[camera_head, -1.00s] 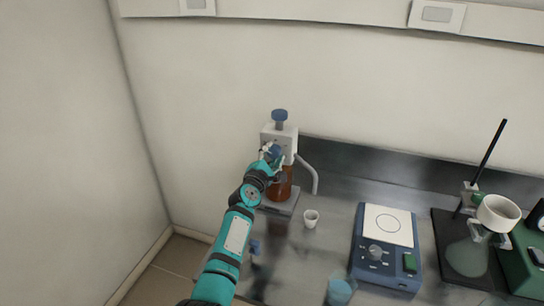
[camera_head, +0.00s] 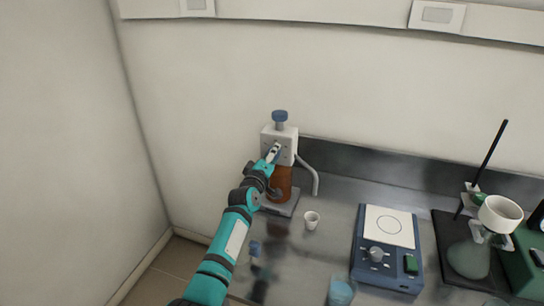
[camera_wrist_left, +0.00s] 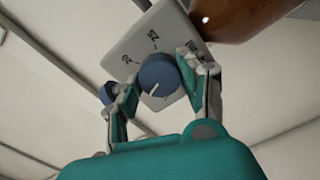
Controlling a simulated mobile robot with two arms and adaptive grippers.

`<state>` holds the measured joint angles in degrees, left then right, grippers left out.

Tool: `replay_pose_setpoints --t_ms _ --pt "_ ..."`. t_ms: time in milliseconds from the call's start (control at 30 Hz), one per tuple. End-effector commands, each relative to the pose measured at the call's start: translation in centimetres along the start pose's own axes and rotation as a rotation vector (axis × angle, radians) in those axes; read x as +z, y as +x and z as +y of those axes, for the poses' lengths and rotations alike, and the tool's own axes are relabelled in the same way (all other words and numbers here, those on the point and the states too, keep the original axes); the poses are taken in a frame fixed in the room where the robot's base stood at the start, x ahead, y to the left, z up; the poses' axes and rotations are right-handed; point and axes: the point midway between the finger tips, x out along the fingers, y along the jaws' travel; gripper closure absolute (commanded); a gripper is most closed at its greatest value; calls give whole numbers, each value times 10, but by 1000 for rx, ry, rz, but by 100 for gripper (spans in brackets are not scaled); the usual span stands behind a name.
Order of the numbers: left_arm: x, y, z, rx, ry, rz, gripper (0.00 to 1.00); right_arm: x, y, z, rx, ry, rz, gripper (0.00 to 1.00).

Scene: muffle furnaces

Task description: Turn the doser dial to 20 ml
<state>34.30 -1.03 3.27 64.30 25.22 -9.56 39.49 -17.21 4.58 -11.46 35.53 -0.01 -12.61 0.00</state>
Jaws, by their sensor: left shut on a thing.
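The doser has a white head (camera_head: 282,136) on a brown bottle (camera_head: 280,184), standing on a grey base on the bench. Its blue dial (camera_wrist_left: 158,75) faces my left wrist camera, on a white plate with marks 20 and 25 and part of an "ml" label. A white pointer line on the dial points to the lower left of that view, away from the 20 mark. My left gripper (camera_wrist_left: 155,84) has its fingers on either side of the dial and is shut on it. In the head view the left gripper (camera_head: 273,153) covers the dial. My right gripper is not in view.
A blue stirrer (camera_head: 386,250) and a stand with a flask (camera_head: 468,258) are further right. A blue-tinted beaker (camera_head: 341,291) is at the front.

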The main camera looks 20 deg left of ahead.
Motion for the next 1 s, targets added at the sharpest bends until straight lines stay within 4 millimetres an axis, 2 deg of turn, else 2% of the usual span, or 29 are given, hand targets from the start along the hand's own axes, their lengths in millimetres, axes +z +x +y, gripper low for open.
replay_pose_setpoints --t_ms 1000 --pt "2 0 -3 -3 965 -5 91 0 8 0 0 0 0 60"
